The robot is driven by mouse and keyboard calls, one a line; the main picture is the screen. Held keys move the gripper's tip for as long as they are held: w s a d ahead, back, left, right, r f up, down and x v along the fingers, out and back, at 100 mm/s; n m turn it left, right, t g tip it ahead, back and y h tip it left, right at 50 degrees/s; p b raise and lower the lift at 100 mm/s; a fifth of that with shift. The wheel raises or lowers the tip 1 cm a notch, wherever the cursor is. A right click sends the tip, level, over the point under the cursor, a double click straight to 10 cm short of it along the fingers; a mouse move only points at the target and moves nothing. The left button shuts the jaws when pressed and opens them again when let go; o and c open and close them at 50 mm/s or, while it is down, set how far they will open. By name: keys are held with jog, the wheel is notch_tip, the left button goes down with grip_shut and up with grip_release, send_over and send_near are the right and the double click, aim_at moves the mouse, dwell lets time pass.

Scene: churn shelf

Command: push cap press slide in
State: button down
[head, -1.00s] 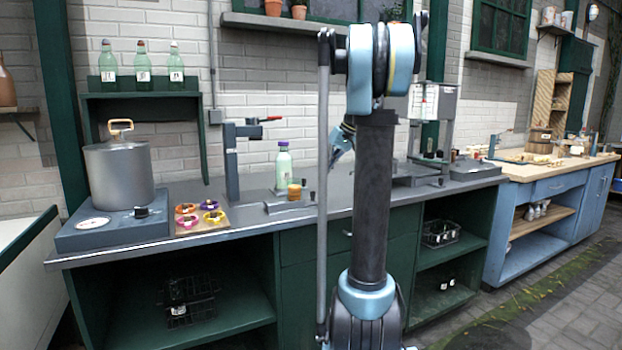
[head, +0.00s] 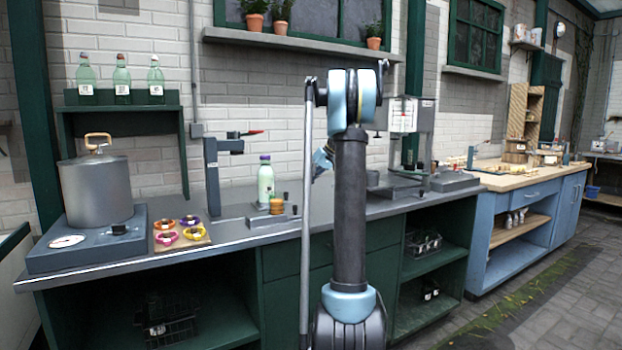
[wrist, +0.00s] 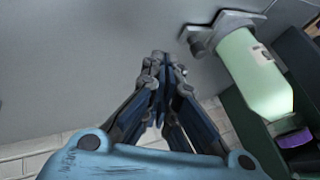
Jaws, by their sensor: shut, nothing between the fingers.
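The cap press (head: 212,172) is a dark grey post with a red-tipped lever on the grey bench. To its right is a low grey plate with dark knobs (head: 258,220), which may be its slide. A pale green bottle (head: 265,182) with a purple cap stands upright by that plate, behind a small orange-brown piece (head: 276,206). In the wrist view the bottle (wrist: 254,75) is at the right, its base at a grey metal holder (wrist: 213,31). My gripper (wrist: 161,60) is shut and empty, left of the bottle, apart from it. In the head view my arm mostly hides it.
A large lidded pot (head: 95,190) stands on a grey unit at the bench's left. Beside it is a board with several coloured rings (head: 180,232). Another press-like stand (head: 410,150) is on the right. Bottles stand on a green shelf (head: 118,98) above.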

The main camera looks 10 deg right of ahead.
jog(key=x, duration=0.4)
jog(key=shift+w+a+f, duration=0.1)
jog(key=shift+a+f, duration=0.2)
jog(key=a, duration=0.3)
jog(key=shift+s+r, duration=0.1)
jog(key=shift+s, duration=0.2)
jog(key=shift+a, duration=0.35)
jog(key=shift+s+a, duration=0.1)
